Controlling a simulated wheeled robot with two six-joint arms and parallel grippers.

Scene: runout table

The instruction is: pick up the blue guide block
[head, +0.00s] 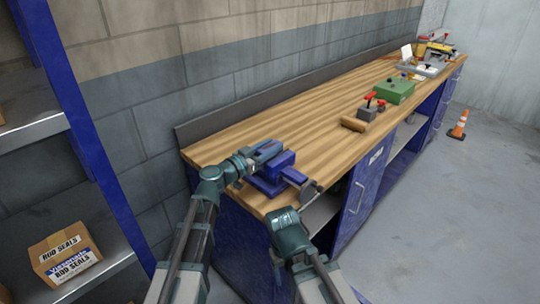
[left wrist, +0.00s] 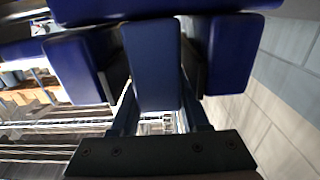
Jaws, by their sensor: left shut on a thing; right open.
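The blue guide block (left wrist: 155,62) stands between the two fingers of my left gripper in the left wrist view, with blue vise parts to either side of it. My left gripper (head: 251,157) is shut on the block at the blue bench vise (head: 283,165), at the near end of the workbench. In the head view the block (head: 266,147) shows as a muted blue piece at the top of the vise, partly hidden by the gripper. I cannot tell whether it touches the vise. My right gripper (head: 312,193) is open and empty, off the bench's front edge.
The wooden workbench (head: 300,113) is clear behind the vise. Farther along are a toggle clamp (head: 371,108) with red handles, a green box (head: 394,91) and several tools. A blue shelf with a cardboard box (head: 63,257) stands left. An orange cone (head: 459,125) is on the floor.

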